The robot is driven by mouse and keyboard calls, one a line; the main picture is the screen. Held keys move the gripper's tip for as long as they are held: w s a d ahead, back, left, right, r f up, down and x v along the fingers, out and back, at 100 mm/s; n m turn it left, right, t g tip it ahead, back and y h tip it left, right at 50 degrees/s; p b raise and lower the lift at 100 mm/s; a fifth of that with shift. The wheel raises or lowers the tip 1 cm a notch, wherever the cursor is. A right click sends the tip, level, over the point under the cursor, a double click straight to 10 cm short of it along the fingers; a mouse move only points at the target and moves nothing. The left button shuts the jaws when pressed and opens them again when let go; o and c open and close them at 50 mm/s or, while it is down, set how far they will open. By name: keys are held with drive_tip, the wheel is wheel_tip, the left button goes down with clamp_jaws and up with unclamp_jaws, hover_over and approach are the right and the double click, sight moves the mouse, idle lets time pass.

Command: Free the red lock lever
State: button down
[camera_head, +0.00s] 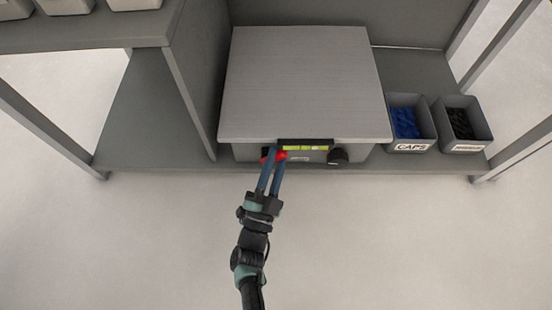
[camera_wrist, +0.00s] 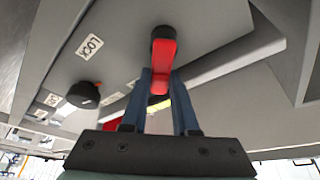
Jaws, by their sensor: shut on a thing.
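The red lock lever (camera_wrist: 161,65) hangs from a round black hub on the grey front panel of a machine, below a label reading LOCK (camera_wrist: 90,45) in the wrist view. My gripper (camera_wrist: 160,90) has its two blue fingers on either side of the lever and is shut on it. In the head view my gripper (camera_head: 272,158) reaches up to the front of the machine (camera_head: 305,80), where red parts of the lever (camera_head: 281,155) show beside the fingertips. The fingers hide part of the lever.
A black knob (camera_head: 338,157) sits on the panel to the right of the lever. A bin labelled CAPS (camera_head: 410,147) with blue pieces and a bin of black pieces (camera_head: 467,147) stand at the right. An upright grey panel (camera_head: 198,75) is left of the machine. The floor in front is clear.

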drive_tip(key=c, duration=0.7)
unclamp_jaws()
drive_tip(key=p+v, duration=0.2)
drive_tip(key=v, duration=1.1)
